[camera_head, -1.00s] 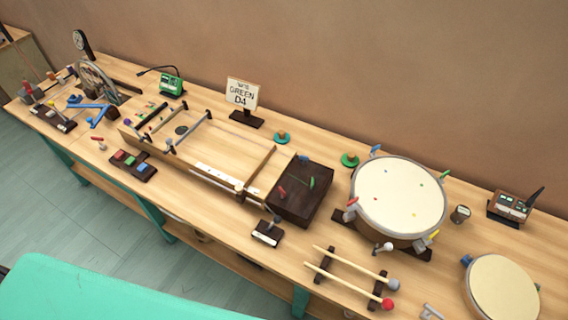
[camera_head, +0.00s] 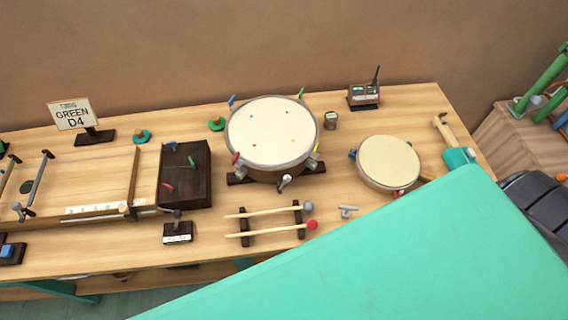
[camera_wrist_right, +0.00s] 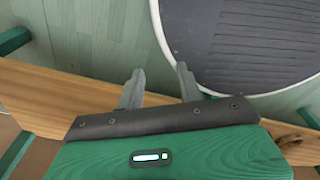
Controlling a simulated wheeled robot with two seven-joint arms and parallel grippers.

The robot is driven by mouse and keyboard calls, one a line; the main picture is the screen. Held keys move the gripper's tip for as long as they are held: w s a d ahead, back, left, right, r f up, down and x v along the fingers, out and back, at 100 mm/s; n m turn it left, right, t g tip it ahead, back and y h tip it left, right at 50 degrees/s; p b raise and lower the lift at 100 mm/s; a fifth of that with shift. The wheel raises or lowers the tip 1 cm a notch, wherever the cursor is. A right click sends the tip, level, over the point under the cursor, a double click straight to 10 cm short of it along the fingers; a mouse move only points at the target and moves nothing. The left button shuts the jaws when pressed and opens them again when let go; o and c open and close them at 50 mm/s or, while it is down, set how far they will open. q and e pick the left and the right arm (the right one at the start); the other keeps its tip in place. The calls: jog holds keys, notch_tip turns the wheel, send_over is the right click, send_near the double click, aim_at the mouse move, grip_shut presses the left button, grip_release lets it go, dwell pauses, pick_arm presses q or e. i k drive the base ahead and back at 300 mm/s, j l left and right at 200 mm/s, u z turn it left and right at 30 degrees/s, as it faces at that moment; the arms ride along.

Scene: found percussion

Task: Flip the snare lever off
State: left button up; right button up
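A large drum (camera_head: 271,132) with a cream head and coloured pegs around its rim stands on the bench in the head view. A short grey lever with a pale round end (camera_head: 285,182) sticks out at its front. A small dark block with an upright lever (camera_head: 177,230) and a pale label stands near the front edge; I cannot read the label. I cannot tell for sure which one is the snare lever. My right gripper (camera_wrist_right: 159,75) shows in the right wrist view, its fingers apart and empty, away from both levers. My left gripper is not in view.
Two mallets lie on a rack (camera_head: 245,228) before the large drum. A smaller drum (camera_head: 389,162) stands to its right, a dark box (camera_head: 185,175) to its left. A sign (camera_head: 72,114) stands farther left. Wood edges and a dark ribbed round surface (camera_wrist_right: 245,40) lie around my right gripper.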

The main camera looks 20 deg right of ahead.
aim_at(286, 179)
jog(key=k+l, duration=0.2)
jog(key=l, duration=0.15)
jog(key=k+l, duration=0.15)
jog(key=l, duration=0.2)
jog(key=k+l, duration=0.2)
jog(key=l, duration=0.15)
